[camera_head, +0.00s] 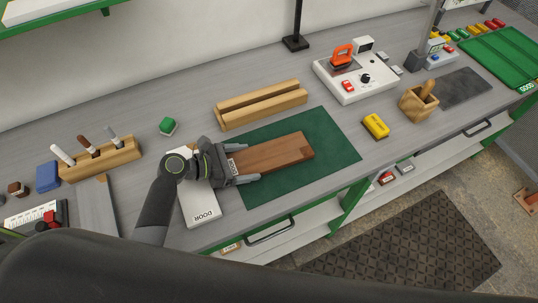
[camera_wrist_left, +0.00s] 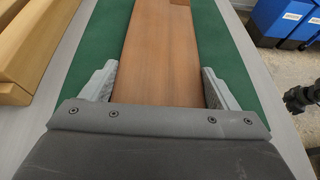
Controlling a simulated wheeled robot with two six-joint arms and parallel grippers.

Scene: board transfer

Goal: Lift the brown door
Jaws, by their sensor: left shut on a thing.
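The brown door (camera_head: 280,154) is a flat reddish-brown wooden board with a darker patch near its far right end. It is over the dark green mat (camera_head: 335,140); I cannot tell whether it touches the mat. My left gripper (camera_head: 242,162) is shut on the near left end of the door, one finger along each long edge. In the left wrist view the door (camera_wrist_left: 158,50) runs away from me between the two fingers (camera_wrist_left: 160,78). The gripper hides the door's near end.
A white panel marked DOOR (camera_head: 204,214) lies under my left wrist. A slotted wooden holder (camera_head: 262,104) stands behind the mat. A yellow block (camera_head: 376,126), a wooden cup (camera_head: 418,104) and a white device (camera_head: 355,82) are to the right. A tool rack (camera_head: 100,160) is at left.

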